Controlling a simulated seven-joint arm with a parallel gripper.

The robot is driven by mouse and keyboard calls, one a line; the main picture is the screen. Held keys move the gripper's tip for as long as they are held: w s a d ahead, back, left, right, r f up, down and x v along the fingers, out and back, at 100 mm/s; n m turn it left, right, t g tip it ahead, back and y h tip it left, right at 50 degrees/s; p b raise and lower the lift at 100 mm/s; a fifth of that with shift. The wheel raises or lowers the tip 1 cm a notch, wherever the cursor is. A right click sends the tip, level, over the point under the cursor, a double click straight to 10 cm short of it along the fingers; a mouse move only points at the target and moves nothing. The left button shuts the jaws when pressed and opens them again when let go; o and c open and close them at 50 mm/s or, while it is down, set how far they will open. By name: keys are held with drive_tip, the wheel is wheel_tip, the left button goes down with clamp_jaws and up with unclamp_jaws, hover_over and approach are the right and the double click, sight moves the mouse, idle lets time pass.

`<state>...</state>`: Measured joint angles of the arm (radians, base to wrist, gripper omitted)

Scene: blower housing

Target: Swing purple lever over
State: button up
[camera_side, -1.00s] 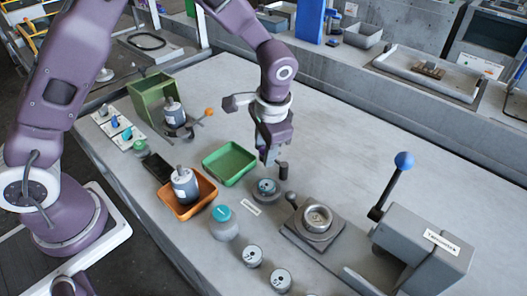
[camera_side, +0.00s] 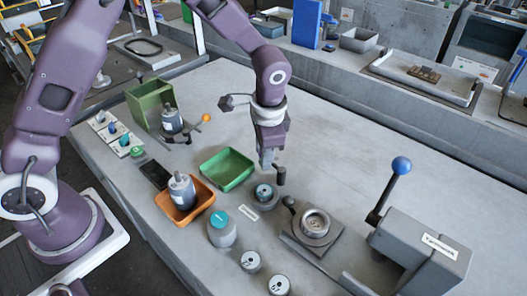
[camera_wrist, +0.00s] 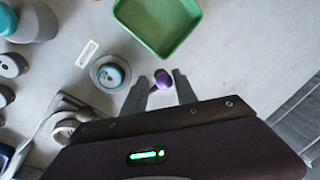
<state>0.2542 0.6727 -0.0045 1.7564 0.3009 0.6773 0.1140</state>
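A small purple knob (camera_wrist: 162,79), which I take to be the purple lever's end, shows between my fingers in the wrist view, with a dark grey part beside it. In the side view a dark upright post with a rounded top (camera_side: 281,175) stands just right of and below my fingertips; no purple shows on it there. My gripper (camera_side: 267,163) points down over the bench. In the wrist view its two fingers (camera_wrist: 161,78) are apart, with gaps beside the knob. I cannot tell their exact height over it.
A round base with a teal centre (camera_side: 264,193) is close by. A green tray (camera_side: 227,168) lies to the left. A fixture with a metal ring (camera_side: 315,223) and a grey box with a blue-ball lever (camera_side: 401,166) stand to the right. Bench behind is clear.

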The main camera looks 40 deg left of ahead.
drive_tip(key=o, duration=0.4)
drive_tip(key=shift+w+d, duration=0.2)
drive_tip(key=shift+r, duration=0.1)
drive_tip(key=r, duration=0.4)
drive_tip(key=d+r, duration=0.1)
drive_tip(key=r, duration=0.1)
drive_tip(key=shift+s+r, duration=0.4)
